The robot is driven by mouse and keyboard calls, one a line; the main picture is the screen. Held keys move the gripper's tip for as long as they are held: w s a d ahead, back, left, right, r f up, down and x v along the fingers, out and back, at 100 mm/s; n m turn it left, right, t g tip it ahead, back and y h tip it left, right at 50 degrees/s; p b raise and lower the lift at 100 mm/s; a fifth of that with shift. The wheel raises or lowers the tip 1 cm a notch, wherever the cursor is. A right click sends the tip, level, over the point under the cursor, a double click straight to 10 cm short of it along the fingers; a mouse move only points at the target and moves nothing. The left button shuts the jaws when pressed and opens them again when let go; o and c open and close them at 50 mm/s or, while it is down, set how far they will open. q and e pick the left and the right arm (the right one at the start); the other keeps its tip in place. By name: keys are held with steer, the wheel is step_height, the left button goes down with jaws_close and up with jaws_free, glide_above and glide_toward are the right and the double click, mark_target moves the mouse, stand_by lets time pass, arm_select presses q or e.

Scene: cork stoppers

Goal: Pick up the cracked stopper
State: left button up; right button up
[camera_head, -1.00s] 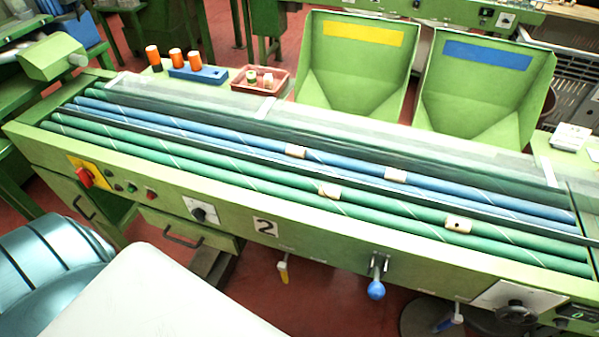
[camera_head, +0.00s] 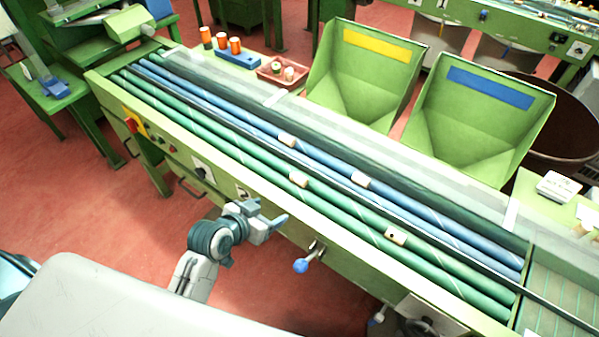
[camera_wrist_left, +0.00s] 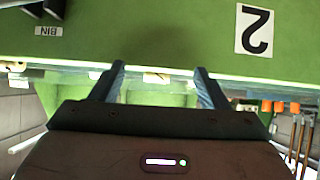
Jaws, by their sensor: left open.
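Several light cork stoppers lie on the rollers in the head view. One (camera_head: 287,139) and another (camera_head: 360,180) are on the blue rollers; a third (camera_head: 298,179) is on the green rollers. Farther right on the green rollers lies a stopper with a dark spot (camera_head: 395,236). At this size I cannot tell for sure which is cracked. My left gripper (camera_head: 270,212) is open and empty in front of the machine's front panel, apart from the stoppers. Its two fingers (camera_wrist_left: 159,68) show spread in the left wrist view, facing the green panel. My right gripper is out of view.
Two green bins, with a yellow label (camera_head: 375,47) and a blue label (camera_head: 490,88), stand behind the rollers. A red tray (camera_head: 283,72) and a blue holder (camera_head: 238,60) sit at the back left. A blue-knobbed lever (camera_head: 301,265) sticks out in front.

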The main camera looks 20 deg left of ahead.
mark_target(297, 179)
arm_select(q)
steer(key=shift+t+h, duration=0.4)
steer(key=shift+t, duration=0.4)
steer(key=w, duration=0.2)
steer(key=w+d+r+p, duration=0.1)
steer(key=w, duration=0.1)
steer(key=w+d+r, duration=0.1)
steer(key=w, duration=0.2)
steer(key=shift+w+d, duration=0.1)
steer(key=shift+d, duration=0.1)
steer(key=shift+w+d+f, duration=0.1)
steer(key=shift+w, duration=0.1)
steer(key=shift+w+p, duration=0.25)
steer(key=shift+p, duration=0.2)
steer(key=p+x, duration=0.2)
steer(key=x, duration=0.2)
steer(key=shift+w+d+f, duration=0.1)
steer(key=shift+w+f, duration=0.15)
steer(key=shift+w, duration=0.05)
steer(key=c, duration=1)
steer(key=shift+c, duration=0.3)
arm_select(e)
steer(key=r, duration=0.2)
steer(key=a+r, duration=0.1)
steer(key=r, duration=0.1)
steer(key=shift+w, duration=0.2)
